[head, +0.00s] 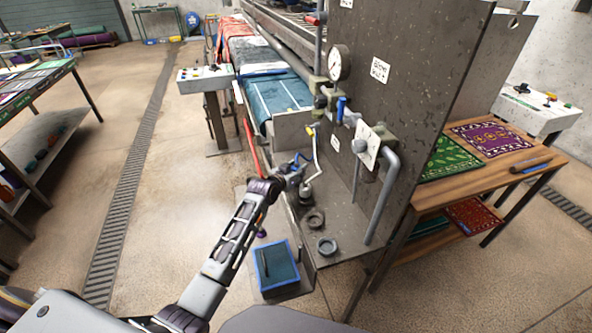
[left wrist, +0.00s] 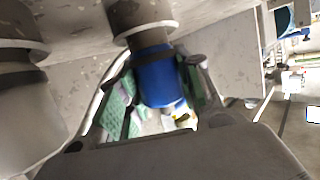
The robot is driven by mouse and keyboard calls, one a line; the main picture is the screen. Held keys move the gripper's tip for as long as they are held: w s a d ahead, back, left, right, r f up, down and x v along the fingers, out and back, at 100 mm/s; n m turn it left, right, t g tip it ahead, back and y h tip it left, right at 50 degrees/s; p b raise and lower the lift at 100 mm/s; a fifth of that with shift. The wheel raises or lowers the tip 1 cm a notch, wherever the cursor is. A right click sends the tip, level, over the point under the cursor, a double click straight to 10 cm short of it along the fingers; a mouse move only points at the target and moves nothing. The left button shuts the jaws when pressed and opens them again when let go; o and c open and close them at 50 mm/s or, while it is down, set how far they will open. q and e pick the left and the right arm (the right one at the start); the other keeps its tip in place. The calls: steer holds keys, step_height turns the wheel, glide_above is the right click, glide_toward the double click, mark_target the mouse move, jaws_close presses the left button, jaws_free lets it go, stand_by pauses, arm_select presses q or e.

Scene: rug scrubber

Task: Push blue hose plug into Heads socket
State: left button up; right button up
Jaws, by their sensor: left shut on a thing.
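My left gripper (head: 300,166) is at the left side of the machine's upright panel, above its lower ledge. In the left wrist view its two green-padded fingers are shut on the blue hose plug (left wrist: 160,78), one on each side. The plug's far end meets a grey round fitting with a pale collar (left wrist: 146,32); I cannot tell how deep it sits or whether this is the Heads socket. A second grey round fitting (left wrist: 18,55) is at the left. In the head view, a pale hose (head: 317,150) with a yellow part runs beside the gripper. My right gripper is not in view.
A gauge (head: 339,62), a blue valve handle (head: 342,107) and grey pipes (head: 384,185) are on the panel. A blue-rimmed tray (head: 277,266) is below.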

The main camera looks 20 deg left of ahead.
arm_select(q)
steer(key=shift+f, duration=0.25)
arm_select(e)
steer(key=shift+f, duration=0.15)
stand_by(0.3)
arm_select(q)
steer(key=o, duration=1.2)
steer(key=shift+v, duration=3.25)
steer(key=shift+s+a+r, duration=0.2)
steer(key=shift+s+r, duration=0.05)
steer(key=shift+s, duration=0.4)
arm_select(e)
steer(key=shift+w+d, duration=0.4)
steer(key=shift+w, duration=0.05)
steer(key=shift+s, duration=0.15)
